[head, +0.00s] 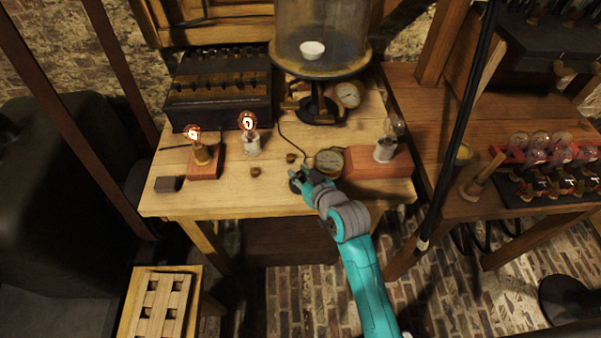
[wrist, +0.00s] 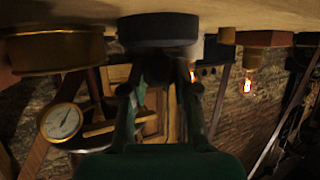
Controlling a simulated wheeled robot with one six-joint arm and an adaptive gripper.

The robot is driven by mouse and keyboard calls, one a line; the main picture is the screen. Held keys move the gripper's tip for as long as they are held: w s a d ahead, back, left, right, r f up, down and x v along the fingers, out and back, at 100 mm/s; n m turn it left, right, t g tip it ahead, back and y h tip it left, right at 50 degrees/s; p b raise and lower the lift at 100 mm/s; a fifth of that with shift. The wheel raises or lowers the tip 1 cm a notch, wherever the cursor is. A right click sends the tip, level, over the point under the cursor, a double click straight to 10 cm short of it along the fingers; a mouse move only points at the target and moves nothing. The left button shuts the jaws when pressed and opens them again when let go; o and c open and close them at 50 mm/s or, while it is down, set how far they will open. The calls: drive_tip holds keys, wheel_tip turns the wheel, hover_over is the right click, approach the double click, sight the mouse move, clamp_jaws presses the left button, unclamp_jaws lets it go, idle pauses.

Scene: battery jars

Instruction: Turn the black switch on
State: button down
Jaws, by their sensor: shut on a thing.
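The black switch (head: 295,185) sits near the front edge of the wooden table, mostly hidden behind my gripper (head: 302,179) in the head view. In the wrist view, which is upside down, its round dark base (wrist: 158,28) is against the tabletop. My gripper (wrist: 158,65) points at it, with a finger on each side of the dark part below the base. It is shut on the switch. The knob's exact angle cannot be made out.
A brass gauge (head: 329,162) stands close right of my gripper, before a red block (head: 370,163) with an unlit bulb (head: 393,125). Two glowing bulbs, one left (head: 193,133) and one nearer the middle (head: 248,122), stand on the table. Small brass knobs (head: 255,171) lie left of the switch.

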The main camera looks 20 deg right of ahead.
drive_tip(key=shift+m+h, duration=1)
drive_tip(key=shift+h, duration=0.2)
drive_tip(key=shift+m+h, duration=0.3)
drive_tip(key=c, duration=0.9)
unclamp_jaws()
drive_tip(key=shift+o, duration=0.2)
drive_tip(key=v, duration=1.2)
drive_tip(key=shift+s+f, duration=0.1)
